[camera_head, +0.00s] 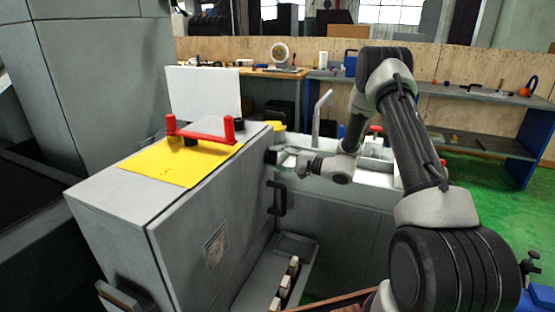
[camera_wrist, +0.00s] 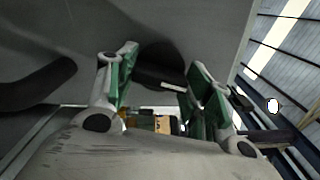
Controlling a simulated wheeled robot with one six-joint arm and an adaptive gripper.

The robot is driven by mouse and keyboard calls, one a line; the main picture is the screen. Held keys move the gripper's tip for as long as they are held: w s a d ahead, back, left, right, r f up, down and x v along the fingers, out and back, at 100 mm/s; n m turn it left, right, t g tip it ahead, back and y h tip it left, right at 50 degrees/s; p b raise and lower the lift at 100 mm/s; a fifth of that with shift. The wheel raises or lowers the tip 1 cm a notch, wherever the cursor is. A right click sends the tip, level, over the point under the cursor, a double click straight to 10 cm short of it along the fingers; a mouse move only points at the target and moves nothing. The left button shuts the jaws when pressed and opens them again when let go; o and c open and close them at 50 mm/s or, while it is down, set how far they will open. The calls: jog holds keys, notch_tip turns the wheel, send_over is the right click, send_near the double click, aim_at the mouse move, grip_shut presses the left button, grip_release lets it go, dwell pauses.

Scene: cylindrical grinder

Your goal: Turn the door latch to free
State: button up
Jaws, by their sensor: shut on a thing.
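The door latch (camera_head: 270,156) is a small dark knob on the side face of the grey machine housing, above a black bar handle (camera_head: 277,199). In the wrist view the latch (camera_wrist: 160,77) is a dark round part with a black bar and a pale mark, between my green-padded fingers. My gripper (camera_head: 282,158) reaches it from the right and is shut on it; it also shows in the wrist view (camera_wrist: 162,88). The fingers stand apart by the latch's width. Exact pad contact is partly hidden.
The black handle also shows at the left of the wrist view (camera_wrist: 35,87). A yellow plate (camera_head: 180,160) with a red bar (camera_head: 203,136) lies on top of the housing. Workbenches (camera_head: 460,95) stand at the back. Green floor (camera_head: 490,215) is clear at the right.

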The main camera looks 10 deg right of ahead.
jog(key=shift+m, duration=7.3)
jog(key=o, duration=1)
jog(key=shift+o, duration=0.2)
jog(key=v, duration=1.2)
